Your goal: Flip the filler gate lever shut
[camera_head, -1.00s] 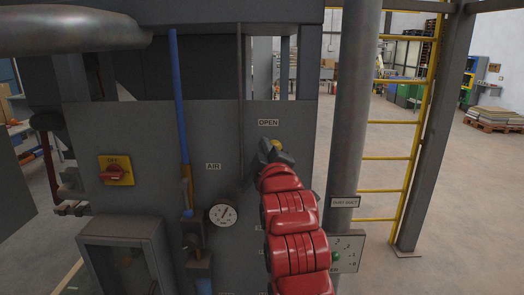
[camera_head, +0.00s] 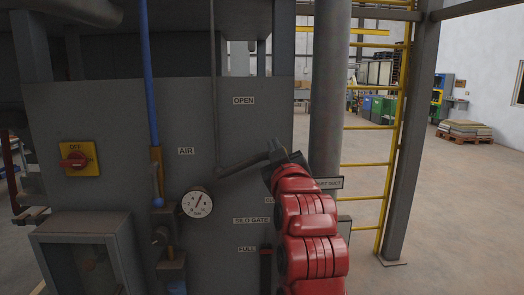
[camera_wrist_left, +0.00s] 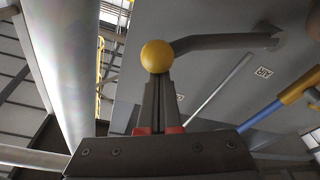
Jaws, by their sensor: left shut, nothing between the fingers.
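The gate lever (camera_head: 243,167) is a dark bar on the grey panel, rising slightly to the right below the OPEN label (camera_head: 243,100). Its yellow ball knob (camera_wrist_left: 157,56) shows in the left wrist view, on the end of the bar (camera_wrist_left: 225,41); in the head view my gripper hides it. My left gripper (camera_head: 277,150) is shut and empty, with its fingertips (camera_wrist_left: 157,80) right at the knob. I cannot tell whether they touch. A label below is partly hidden by my red arm. My right gripper is not in view.
A round gauge (camera_head: 197,202), blue air pipe (camera_head: 149,80) and yellow-red switch (camera_head: 77,159) are left of the lever. A large grey duct (camera_head: 327,90) stands close on the right, with a yellow ladder (camera_head: 370,165) beyond. A SILO GATE label (camera_head: 251,220) is lower down.

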